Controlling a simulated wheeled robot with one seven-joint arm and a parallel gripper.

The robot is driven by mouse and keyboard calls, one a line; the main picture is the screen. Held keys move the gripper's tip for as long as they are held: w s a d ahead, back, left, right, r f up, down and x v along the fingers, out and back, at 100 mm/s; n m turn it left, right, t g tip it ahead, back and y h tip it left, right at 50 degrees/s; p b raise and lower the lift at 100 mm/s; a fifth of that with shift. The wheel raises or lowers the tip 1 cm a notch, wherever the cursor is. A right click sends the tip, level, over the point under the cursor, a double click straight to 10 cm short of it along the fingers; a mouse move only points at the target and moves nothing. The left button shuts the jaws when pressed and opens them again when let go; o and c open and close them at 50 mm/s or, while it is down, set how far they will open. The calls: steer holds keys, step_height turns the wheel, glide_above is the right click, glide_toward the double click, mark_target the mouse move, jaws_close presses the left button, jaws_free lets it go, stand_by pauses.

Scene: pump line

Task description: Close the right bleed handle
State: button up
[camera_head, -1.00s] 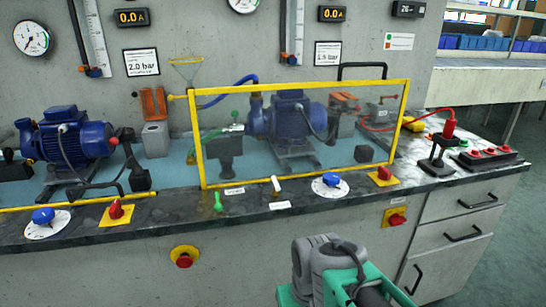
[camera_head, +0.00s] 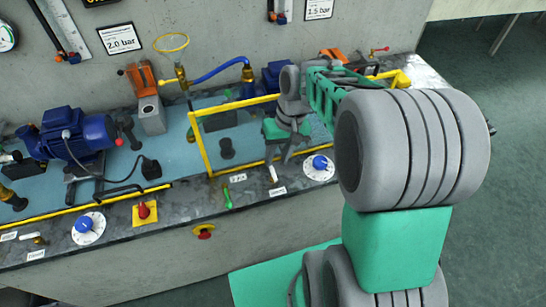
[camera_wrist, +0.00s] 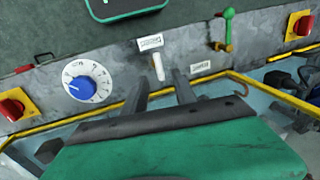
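Two small handles stand on the bench's front edge at the right pump station. One is a white lever (camera_head: 273,174), also in the wrist view (camera_wrist: 158,66). The other is a green handle (camera_head: 227,197), which shows upright in the wrist view (camera_wrist: 227,30). Their labels are too small to read, so I cannot tell which is the bleed handle. My gripper (camera_head: 286,155) is open above the bench, beside the white lever. In the wrist view its two dark fingers (camera_wrist: 160,77) are apart, with the white lever in line between their tips. Contact is not clear.
A yellow-framed guard (camera_head: 205,145) stands close behind the handles. A blue dial (camera_head: 319,163) is right of the white lever, on the left in the wrist view (camera_wrist: 80,84). A red knob (camera_head: 144,211) sits further left. My arm hides the bench's right side.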

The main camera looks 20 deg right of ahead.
mark_target(273, 171)
steer(key=f, duration=0.4)
steer(key=shift+a+f, duration=0.25)
steer(key=shift+a, duration=0.1)
steer(key=shift+c, duration=0.4)
jaws_close()
